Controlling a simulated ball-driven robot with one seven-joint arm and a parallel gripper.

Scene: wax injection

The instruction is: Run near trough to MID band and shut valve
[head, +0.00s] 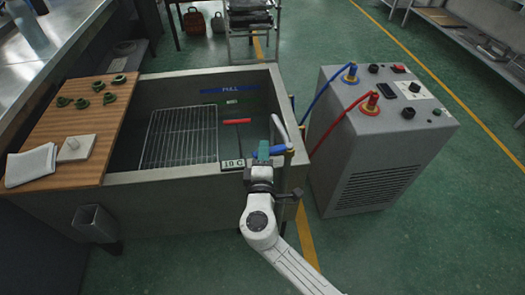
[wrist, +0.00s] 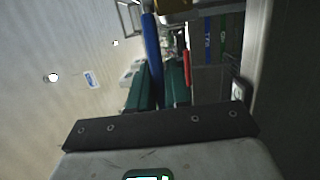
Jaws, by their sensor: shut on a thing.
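The grey metal trough (head: 175,185) stands in front of me, marked 10 C at its front right corner. Its inner wall has a blue FULL band (head: 230,90), a green band (head: 232,101) and a red band (head: 237,121). I cannot tell a water line. A white spout (head: 280,127) rises at its right edge. My gripper (head: 264,150), with teal fingers, is shut on the blue valve lever (head: 276,151) by the spout. In the wrist view the blue lever (wrist: 152,45) runs between my fingers (wrist: 158,88); the finger pads hide part of it.
A wire rack (head: 180,138) sits in the trough. A wooden board (head: 85,110) with several green rings, a white block and a cloth covers its left end. A grey chiller unit (head: 375,140) with blue and red hoses stands close on the right. A cart (head: 250,25) stands behind.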

